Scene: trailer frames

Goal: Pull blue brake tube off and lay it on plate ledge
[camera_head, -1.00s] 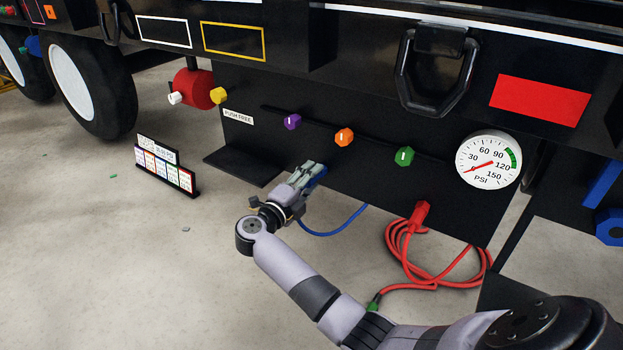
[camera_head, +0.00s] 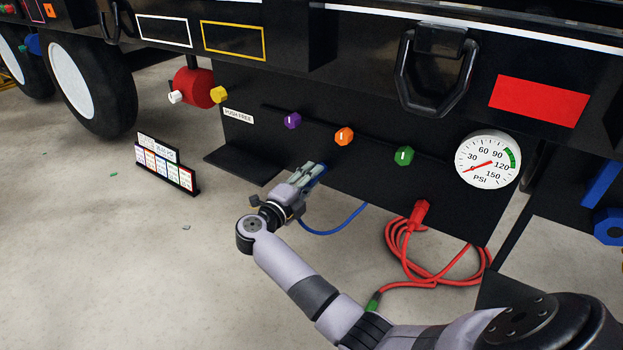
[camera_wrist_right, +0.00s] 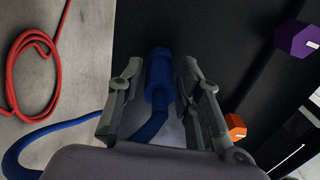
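The blue brake tube (camera_head: 340,226) hangs in a loop below the dark plate, just right of my right gripper (camera_head: 314,172). In the right wrist view its thick blue fitting (camera_wrist_right: 158,75) lies between the two fingers of my right gripper (camera_wrist_right: 162,66). The fingers look open, with a gap beside the fitting; the head view hides most of the fitting behind the gripper. The tube (camera_wrist_right: 60,129) runs off to the left there. The plate ledge (camera_head: 240,164) juts out at the plate's lower left, empty. My left gripper is not in view.
Purple (camera_head: 292,120), orange (camera_head: 344,136) and green (camera_head: 403,156) knobs sit on the plate. A pressure gauge (camera_head: 488,160) is at right. A coiled red hose (camera_head: 437,267) hangs near the floor. A small sign stand (camera_head: 166,172) stands on the open floor at left.

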